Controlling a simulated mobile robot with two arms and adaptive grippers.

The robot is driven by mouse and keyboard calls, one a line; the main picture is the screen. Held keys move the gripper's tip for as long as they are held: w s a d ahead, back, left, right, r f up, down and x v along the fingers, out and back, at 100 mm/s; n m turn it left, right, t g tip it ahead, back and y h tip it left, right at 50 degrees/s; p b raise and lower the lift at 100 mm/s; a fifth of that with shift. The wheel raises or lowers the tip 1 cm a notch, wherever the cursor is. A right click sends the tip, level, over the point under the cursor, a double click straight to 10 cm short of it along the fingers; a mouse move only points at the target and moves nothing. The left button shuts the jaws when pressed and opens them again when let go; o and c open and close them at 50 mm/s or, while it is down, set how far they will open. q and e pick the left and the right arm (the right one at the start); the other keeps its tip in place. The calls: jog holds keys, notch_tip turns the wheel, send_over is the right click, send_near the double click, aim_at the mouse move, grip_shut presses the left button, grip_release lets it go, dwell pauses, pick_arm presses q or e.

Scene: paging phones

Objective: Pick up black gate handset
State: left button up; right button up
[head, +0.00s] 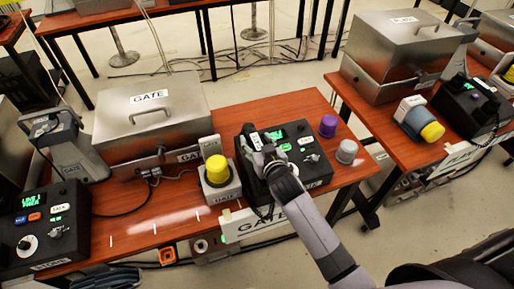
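The black gate handset (249,134) lies at the left side of the dark gate phone console (314,160), on the middle wooden table. The console has a small green display and lit buttons. My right gripper (265,158) comes in from the lower right and is over the handset, covering much of its lower part. I cannot tell whether its fingers are closed on the handset or just over it. My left gripper is not in view.
A yellow-topped beacon (217,169) stands left of the console; a purple cylinder (328,126) and a grey one (346,151) stand right. A metal GATE box (152,112) is behind. Another console (40,225) is far left. A gap separates the right table (395,143).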

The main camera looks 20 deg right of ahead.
aim_at(257, 142)
grip_shut()
dwell(0.5)
jog(key=shift+r, duration=0.15)
notch_tip(257, 142, up, 20)
dwell(0.5)
